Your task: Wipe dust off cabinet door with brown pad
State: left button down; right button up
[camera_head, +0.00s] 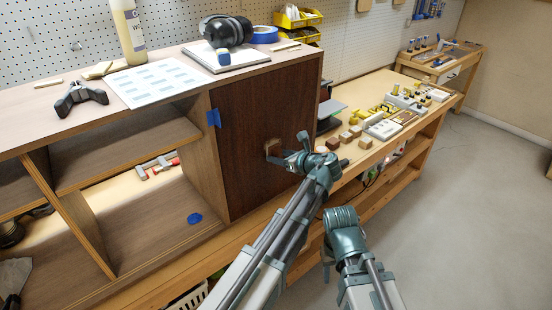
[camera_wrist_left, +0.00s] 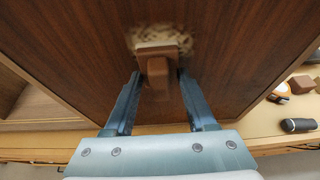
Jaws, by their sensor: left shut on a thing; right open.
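The cabinet door (camera_head: 250,130) is dark brown wood and stands closed on the right part of the cabinet. My left gripper (camera_head: 284,158) is shut on the brown pad (camera_head: 271,147) in front of the door. In the left wrist view the pad (camera_wrist_left: 157,70) sits between the two fingers, its wide face against or very near the door. A pale dust patch (camera_wrist_left: 155,35) shows on the door around and above the pad. My right gripper (camera_head: 328,262) hangs low, in front of the bench, partly hidden by my arm; it is open and away from the door.
The open shelves (camera_head: 140,155) lie left of the door. Earmuffs (camera_head: 225,30), a bottle (camera_head: 128,30) and a paper sheet (camera_head: 155,82) are on the cabinet top. Several wood blocks (camera_head: 345,137) and tools lie on the workbench (camera_head: 365,95) to the right. The floor at right is clear.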

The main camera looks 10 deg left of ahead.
pick_arm(q)
jog(key=shift+w+d, duration=0.15)
jog(key=shift+w, duration=0.15)
jog(key=shift+w, duration=0.1)
jog(key=shift+w+d, duration=0.8)
jog(key=shift+w, duration=0.1)
jog(key=shift+w+d, duration=0.8)
jog(key=shift+w, duration=0.15)
jog(key=shift+w+d, duration=0.7)
jog(key=shift+w, duration=0.35)
jog(key=shift+r, duration=0.1)
